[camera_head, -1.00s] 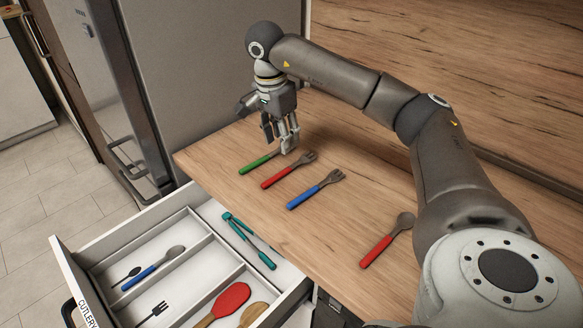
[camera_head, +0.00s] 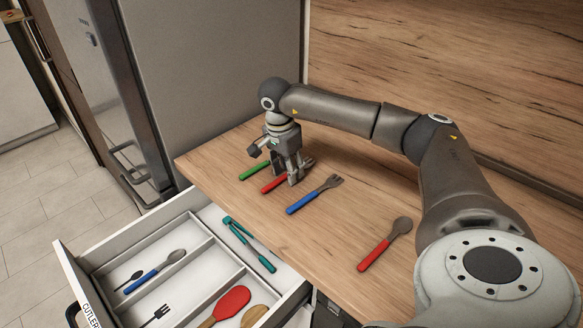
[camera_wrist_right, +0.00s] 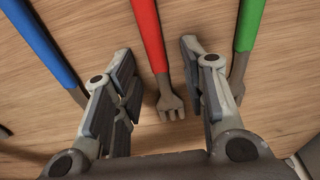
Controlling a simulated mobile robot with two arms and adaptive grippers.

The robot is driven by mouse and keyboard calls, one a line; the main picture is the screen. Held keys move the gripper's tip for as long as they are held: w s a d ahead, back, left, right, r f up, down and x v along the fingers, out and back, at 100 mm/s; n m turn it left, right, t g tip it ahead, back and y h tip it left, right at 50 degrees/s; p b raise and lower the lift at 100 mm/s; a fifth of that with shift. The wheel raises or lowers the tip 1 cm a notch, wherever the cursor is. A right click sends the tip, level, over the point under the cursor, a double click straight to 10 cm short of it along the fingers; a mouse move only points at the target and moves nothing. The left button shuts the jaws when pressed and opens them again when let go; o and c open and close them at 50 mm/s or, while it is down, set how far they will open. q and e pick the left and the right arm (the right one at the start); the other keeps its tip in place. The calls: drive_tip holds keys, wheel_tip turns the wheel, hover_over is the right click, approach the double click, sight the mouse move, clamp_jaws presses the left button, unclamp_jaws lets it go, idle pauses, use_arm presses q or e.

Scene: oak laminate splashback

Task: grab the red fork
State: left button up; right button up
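The red fork (camera_head: 272,184) lies on the wooden counter, between a green-handled utensil and a blue fork. My right gripper (camera_head: 284,180) is low over it and hides part of it in the head view. In the right wrist view the red fork (camera_wrist_right: 148,40) runs between the two open fingers of my right gripper (camera_wrist_right: 158,85), its grey tines pointing toward the palm. Neither finger appears to touch it; whether they reach the counter I cannot tell. My left gripper is not in view.
The green-handled utensil (camera_head: 254,171) and the blue fork (camera_head: 303,201) lie close on either side. A red-handled spoon (camera_head: 375,256) lies further right. An open cutlery drawer (camera_head: 209,224) stands below the counter edge, holding several utensils. A grey cabinet side (camera_head: 215,70) rises behind.

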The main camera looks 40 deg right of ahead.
clamp_jaws()
drive_tip(key=shift+r, duration=0.1)
